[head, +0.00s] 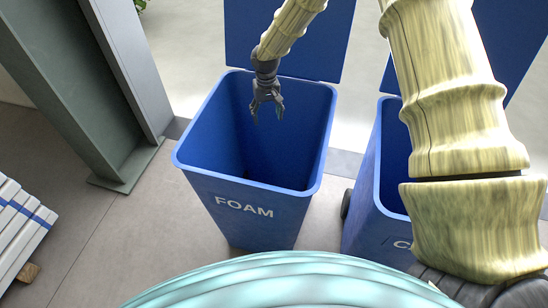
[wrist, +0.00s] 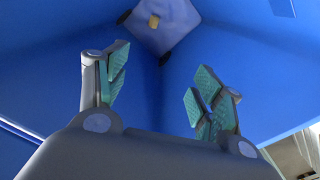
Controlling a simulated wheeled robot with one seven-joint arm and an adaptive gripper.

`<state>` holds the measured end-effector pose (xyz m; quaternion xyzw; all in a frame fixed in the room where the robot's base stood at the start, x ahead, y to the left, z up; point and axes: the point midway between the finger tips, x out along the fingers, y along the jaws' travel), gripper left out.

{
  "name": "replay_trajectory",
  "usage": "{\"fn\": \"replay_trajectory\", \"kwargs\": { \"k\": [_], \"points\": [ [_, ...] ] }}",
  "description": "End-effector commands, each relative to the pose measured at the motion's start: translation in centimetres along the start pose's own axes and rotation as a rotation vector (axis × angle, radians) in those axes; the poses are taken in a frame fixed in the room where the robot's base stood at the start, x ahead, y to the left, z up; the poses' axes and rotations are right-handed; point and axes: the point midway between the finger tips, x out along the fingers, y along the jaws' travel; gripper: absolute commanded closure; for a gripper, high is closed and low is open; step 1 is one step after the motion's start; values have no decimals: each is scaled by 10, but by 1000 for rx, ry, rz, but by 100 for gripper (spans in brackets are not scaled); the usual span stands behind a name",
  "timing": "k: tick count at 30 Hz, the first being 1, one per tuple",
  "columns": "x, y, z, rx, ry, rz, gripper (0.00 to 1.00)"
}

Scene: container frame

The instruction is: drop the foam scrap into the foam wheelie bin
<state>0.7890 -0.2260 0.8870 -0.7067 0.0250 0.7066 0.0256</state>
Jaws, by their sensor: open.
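The blue foam wheelie bin (head: 246,211), marked FOAM, stands upright with its lid (head: 330,45) open at the back. My gripper (head: 267,113) hangs over the bin's opening, pointing down. In the wrist view my gripper (wrist: 157,78) has its fingers spread, with nothing between them. Far below the fingers, a small yellowish piece (wrist: 153,21), which looks like the foam scrap, lies on the bin's floor (wrist: 180,20). In the head view the bin's dark inside hides this piece.
A second blue bin (head: 365,200) stands to the right, partly hidden by my arm; its label starts with C. A grey-green steel column (head: 75,80) rises at the left. A stack of white boards (head: 22,225) lies at the left edge. The floor between is clear.

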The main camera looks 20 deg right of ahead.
Motion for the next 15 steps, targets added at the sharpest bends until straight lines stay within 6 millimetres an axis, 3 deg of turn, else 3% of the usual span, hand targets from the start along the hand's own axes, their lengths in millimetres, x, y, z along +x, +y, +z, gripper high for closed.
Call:
{"fn": "replay_trajectory", "kwargs": {
  "k": [5,15],
  "points": [
    [-17,0,0,-1,3,0,33],
    [-75,1,0,1,3,1,33]
  ]
}}
